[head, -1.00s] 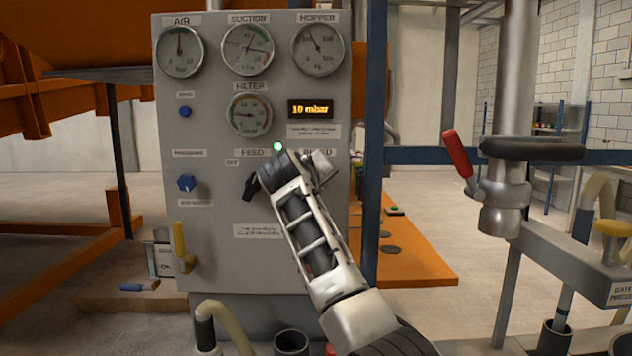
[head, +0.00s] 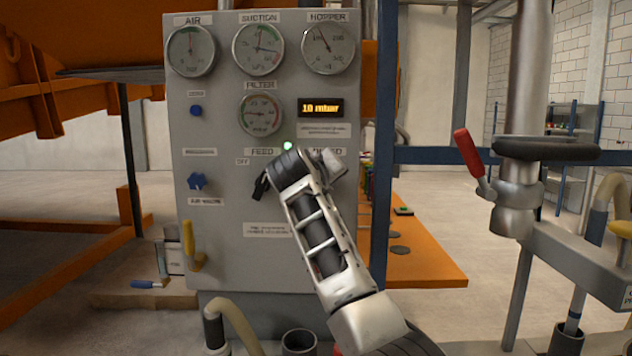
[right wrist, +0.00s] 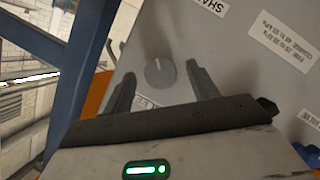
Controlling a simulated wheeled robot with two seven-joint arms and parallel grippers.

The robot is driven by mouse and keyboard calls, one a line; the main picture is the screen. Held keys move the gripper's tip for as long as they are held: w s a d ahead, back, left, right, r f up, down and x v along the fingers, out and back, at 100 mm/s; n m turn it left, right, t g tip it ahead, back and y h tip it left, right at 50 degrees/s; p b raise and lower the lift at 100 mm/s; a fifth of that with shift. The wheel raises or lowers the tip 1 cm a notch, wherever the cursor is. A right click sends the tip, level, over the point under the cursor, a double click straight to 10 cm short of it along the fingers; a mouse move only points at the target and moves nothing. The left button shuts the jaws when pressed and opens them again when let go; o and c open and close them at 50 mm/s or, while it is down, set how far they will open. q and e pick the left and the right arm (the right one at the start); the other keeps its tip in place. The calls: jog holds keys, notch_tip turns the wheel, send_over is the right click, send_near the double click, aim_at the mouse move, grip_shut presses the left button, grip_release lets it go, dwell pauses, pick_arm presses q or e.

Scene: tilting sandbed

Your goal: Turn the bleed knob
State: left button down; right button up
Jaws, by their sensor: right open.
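The bleed knob (right wrist: 160,72) is a round grey knob with a pointer ridge on the panel face, seen in the right wrist view. My right gripper (right wrist: 161,69) is open, with one finger on each side of the knob and a visible gap to both. How deep the fingertips reach around it is hard to tell. Part of the bleed label shows just below the knob. My left gripper is not in view.
The grey control panel (head: 225,265) carries several gauges, an orange display (head: 320,108), a black feed lever (head: 260,186) left of my wrist and a blue knob (head: 196,181). A blue post (head: 384,200) stands close to its right. A red-handled clamp (head: 468,152) is farther right.

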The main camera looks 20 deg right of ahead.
pick_arm(q)
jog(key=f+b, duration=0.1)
jog(key=b, duration=0.2)
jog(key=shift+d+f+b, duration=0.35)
pick_arm(e)
jog(key=v, duration=1.5)
jog(key=shift+s+a, duration=0.1)
jog(key=shift+s, duration=0.05)
